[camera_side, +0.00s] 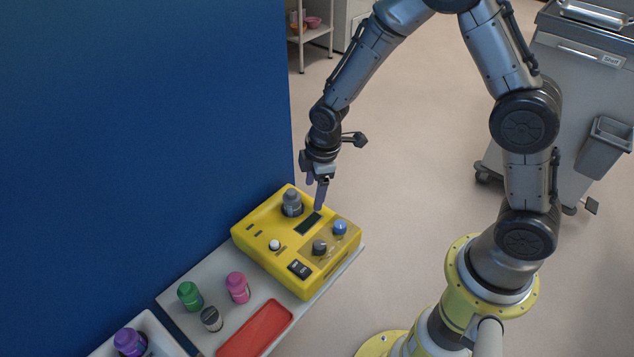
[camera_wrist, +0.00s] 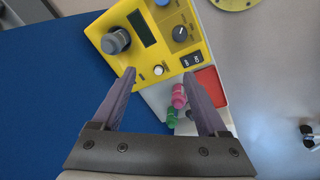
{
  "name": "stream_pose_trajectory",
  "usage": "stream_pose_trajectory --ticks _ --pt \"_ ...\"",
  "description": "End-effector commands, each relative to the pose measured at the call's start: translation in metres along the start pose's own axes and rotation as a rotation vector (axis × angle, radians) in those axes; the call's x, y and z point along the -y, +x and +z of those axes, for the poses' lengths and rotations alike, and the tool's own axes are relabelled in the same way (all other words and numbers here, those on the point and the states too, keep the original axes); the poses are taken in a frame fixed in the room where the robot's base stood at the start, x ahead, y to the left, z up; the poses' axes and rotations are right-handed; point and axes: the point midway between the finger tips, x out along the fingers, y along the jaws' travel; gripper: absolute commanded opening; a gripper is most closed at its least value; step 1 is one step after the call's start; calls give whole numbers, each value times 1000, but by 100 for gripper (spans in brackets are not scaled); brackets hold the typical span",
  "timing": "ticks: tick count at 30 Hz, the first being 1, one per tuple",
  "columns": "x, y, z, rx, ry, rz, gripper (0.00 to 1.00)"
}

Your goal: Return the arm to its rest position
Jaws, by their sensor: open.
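My gripper (camera_side: 318,192) is open and empty. It hangs above the back part of a yellow device (camera_side: 281,268), with its fingers pointing down. In the wrist view my gripper's two fingers (camera_wrist: 165,92) are spread apart with nothing between them. The yellow device also shows at the top of the wrist view (camera_wrist: 175,51). A grey-capped bottle (camera_side: 292,203) stands upright in the device's back left part, near my fingers but apart from them in the wrist view.
A white tray holds a purple bottle (camera_side: 130,342). A blue wall (camera_side: 140,130) rises behind. A grey cart (camera_side: 575,90) stands at right.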

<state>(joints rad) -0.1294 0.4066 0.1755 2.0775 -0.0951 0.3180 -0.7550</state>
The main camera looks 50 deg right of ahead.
Motion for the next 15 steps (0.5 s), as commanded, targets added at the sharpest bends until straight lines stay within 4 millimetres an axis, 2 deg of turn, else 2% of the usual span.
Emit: stream_pose_trajectory --ticks 1,3,7,11,15 --pt "-11 -26 -3 -40 14 47 76" --pt "-19 -60 -3 -83 36 99 76" --pt "-23 -120 7 -149 108 176 76" --pt "-15 -173 24 -209 201 234 76" --pt "4 -222 49 -270 321 279 76"
